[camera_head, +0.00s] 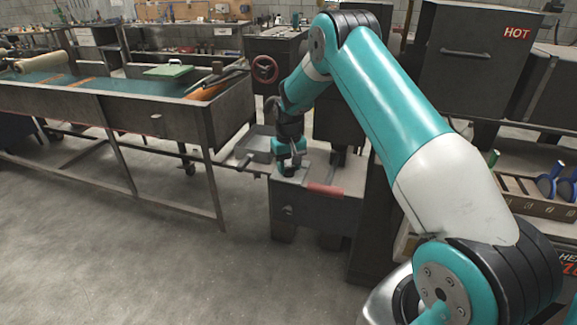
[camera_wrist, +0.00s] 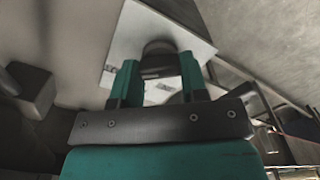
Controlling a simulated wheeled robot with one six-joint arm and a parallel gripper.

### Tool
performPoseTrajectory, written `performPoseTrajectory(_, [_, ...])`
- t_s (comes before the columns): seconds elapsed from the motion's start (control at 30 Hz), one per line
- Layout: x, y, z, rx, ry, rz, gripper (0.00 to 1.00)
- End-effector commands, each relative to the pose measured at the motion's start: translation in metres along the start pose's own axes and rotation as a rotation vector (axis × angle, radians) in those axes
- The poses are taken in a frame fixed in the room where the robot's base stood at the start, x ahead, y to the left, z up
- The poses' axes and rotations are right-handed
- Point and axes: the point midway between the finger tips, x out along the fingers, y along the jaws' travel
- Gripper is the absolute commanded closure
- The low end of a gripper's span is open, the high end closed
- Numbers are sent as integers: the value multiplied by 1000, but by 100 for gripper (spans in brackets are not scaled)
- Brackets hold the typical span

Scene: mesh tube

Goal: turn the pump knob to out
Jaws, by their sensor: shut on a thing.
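My gripper (camera_head: 289,164) points down over the top of a low grey metal box at the middle of the head view. In the wrist view my gripper (camera_wrist: 158,82) is shut on a dark, rounded knob (camera_wrist: 157,48), one teal finger on each side of it. The knob stands on a light plate (camera_wrist: 118,52). Any lettering for its positions is too small or too blurred to read. The gripper and arm mostly hide the knob in the head view.
A red-handled lever (camera_head: 325,189) lies on the box top, right of my gripper. A grey tray (camera_head: 258,146) sits behind left. A long bench trough (camera_head: 180,125) stands left, a red handwheel (camera_head: 265,69) behind, and a "HOT" cabinet (camera_head: 470,80) right. Floor at front left is clear.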

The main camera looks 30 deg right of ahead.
Motion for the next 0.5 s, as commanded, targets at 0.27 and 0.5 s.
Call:
performPoseTrajectory(0.27, [-1,0,0,13,-1,-1,83])
performPoseTrajectory(0.5, [-1,0,0,13,-1,-1,50])
